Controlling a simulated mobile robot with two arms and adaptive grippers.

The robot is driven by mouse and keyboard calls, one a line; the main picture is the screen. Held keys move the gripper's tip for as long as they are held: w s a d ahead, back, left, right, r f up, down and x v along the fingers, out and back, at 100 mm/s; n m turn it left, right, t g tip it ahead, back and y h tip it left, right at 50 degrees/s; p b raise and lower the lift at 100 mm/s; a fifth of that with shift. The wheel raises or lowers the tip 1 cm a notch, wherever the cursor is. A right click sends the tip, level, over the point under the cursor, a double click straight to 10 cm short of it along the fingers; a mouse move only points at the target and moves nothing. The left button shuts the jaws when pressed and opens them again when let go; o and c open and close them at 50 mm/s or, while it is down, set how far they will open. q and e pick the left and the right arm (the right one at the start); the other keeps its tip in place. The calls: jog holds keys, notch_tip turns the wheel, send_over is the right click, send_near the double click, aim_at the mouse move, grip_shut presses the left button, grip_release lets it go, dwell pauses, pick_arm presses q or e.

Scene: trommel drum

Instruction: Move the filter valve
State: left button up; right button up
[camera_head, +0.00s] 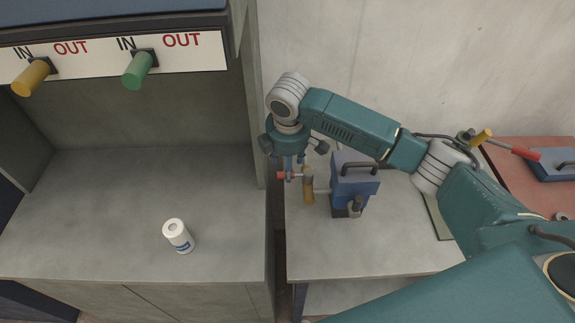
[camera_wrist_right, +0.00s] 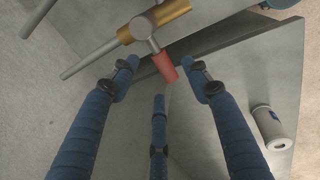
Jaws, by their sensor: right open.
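A brass-coloured valve (camera_head: 308,187) with a red-tipped handle (camera_head: 286,176) sits at the left side of a blue box (camera_head: 353,184) on the right-hand bench. My right gripper (camera_head: 290,167) is right at the handle, pointing down. In the right wrist view the red tip (camera_wrist_right: 165,66) lies between the spread blue fingers of my right gripper (camera_wrist_right: 165,84), which is open. The brass body (camera_wrist_right: 155,20) and a grey pipe show beyond it. Whether any finger touches the handle cannot be told. My left gripper is not in view.
Yellow (camera_head: 32,77) and green (camera_head: 138,70) knobs stick out below IN/OUT labels. A narrow gap parts the counter from the right-hand bench (camera_head: 390,250). A red table (camera_head: 520,185) is at far right.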

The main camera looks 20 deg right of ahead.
aim_at(293, 177)
jog(key=f, duration=0.3)
jog(key=shift+w+d+f+p, duration=0.1)
jog(key=shift+w+f+p, duration=0.25)
jog(key=shift+f, duration=0.05)
jog(key=shift+c, duration=1.1)
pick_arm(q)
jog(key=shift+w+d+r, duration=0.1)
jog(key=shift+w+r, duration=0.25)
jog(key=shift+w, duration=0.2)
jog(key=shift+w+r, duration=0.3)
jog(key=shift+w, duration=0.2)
pick_arm(e)
jog(key=shift+w, duration=0.1)
grip_shut()
